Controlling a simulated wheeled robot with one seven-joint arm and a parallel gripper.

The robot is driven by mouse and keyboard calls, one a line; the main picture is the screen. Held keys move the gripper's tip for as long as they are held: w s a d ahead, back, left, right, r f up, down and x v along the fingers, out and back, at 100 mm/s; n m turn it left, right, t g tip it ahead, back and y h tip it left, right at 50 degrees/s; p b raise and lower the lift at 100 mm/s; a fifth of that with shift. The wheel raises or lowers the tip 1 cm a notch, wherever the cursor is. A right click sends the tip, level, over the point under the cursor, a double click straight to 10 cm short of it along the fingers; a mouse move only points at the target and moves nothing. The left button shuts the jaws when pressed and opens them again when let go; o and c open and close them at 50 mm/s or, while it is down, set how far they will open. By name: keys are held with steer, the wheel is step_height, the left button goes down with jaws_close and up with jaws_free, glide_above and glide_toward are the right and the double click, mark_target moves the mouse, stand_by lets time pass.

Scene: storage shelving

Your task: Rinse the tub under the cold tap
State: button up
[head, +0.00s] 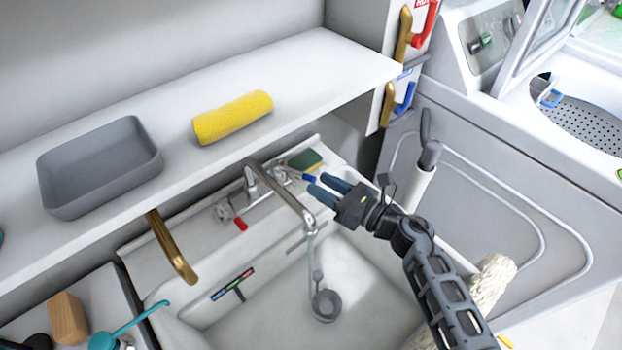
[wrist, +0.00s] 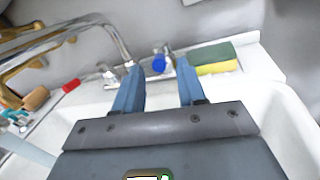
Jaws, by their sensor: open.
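The grey tub (head: 98,165) is an open rectangular bin on the white shelf, left of the sink. The cold tap has a blue-ended handle (head: 309,178) at the right of the faucet. My gripper (head: 317,184) is open and empty over the back right of the sink, its fingers pointing at the blue handle. In the wrist view the blue handle (wrist: 159,64) appears between the two fingertips (wrist: 158,70); contact cannot be told. The hot tap's red handle (head: 240,224) is on the left. The metal spout (head: 285,195) reaches over the white sink (head: 270,325). No water stream shows.
A yellow roll (head: 232,117) is on the shelf. A brass bracket (head: 172,248) hangs below it. A washing machine (head: 500,180) stands right of the sink.

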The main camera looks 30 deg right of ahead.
steer(key=shift+v, duration=0.75)
steer(key=shift+s, duration=0.1)
steer(key=s+a+r+n+h, duration=0.1)
steer(key=s+r+n, duration=0.4)
steer(key=s+n, duration=0.6)
steer(key=s+a+r+n+g+h, duration=0.1)
steer(key=s+r+n+h, duration=0.3)
steer(key=s+n, duration=0.7)
steer(key=s+a+r+n+h, duration=0.2)
steer(key=s+r+n, duration=0.3)
steer(key=s+n, duration=0.6)
steer(key=s, duration=0.4)
steer(key=shift+r+g, duration=0.3)
steer(key=shift+r, duration=0.1)
steer(key=shift+s+a, duration=0.1)
steer(key=shift+a, duration=0.1)
